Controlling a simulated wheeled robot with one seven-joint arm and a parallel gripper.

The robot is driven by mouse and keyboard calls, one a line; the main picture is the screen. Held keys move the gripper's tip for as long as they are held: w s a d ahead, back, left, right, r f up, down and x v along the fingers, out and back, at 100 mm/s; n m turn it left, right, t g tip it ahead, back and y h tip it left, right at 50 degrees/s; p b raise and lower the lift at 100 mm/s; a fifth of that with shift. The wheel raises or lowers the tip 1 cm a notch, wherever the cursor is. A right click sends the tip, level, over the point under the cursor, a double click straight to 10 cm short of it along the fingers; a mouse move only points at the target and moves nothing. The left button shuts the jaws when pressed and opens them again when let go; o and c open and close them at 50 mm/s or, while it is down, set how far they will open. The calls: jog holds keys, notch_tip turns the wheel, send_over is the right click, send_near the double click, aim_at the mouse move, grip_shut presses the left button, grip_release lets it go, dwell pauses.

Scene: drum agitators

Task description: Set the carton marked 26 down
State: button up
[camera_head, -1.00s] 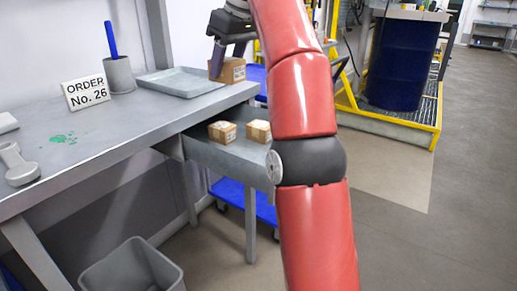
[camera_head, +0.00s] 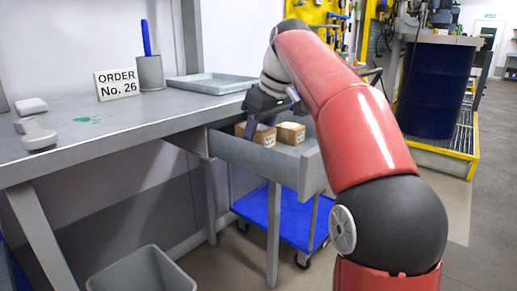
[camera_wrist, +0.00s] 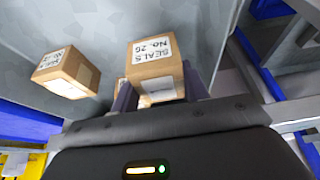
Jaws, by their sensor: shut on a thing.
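The carton marked 26 (camera_wrist: 150,55) is a small brown box with a white "SEALS No. 26" label, upside down in the wrist view. My gripper (camera_wrist: 160,88) is shut on it, a finger on each side. In the head view my gripper (camera_head: 258,118) is low over a grey open drawer-like tray (camera_head: 250,160) under the table. A second carton (camera_wrist: 68,72) sits apart on the left in the wrist view, and another carton (camera_wrist: 120,88) shows partly behind the held one. I cannot tell whether the held carton touches the tray floor.
A blue cart (camera_head: 285,215) stands below the drawer. A grey bin (camera_head: 140,270) is on the floor.

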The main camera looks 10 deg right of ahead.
jog(key=shift+f+b, duration=0.3)
jog(key=shift+f, duration=0.95)
jog(key=shift+f, duration=0.1)
jog(key=shift+f, duration=0.15)
jog(key=o, duration=1)
jog(key=p+v, duration=0.4)
jog(key=v, duration=0.8)
jog(key=shift+r, duration=0.3)
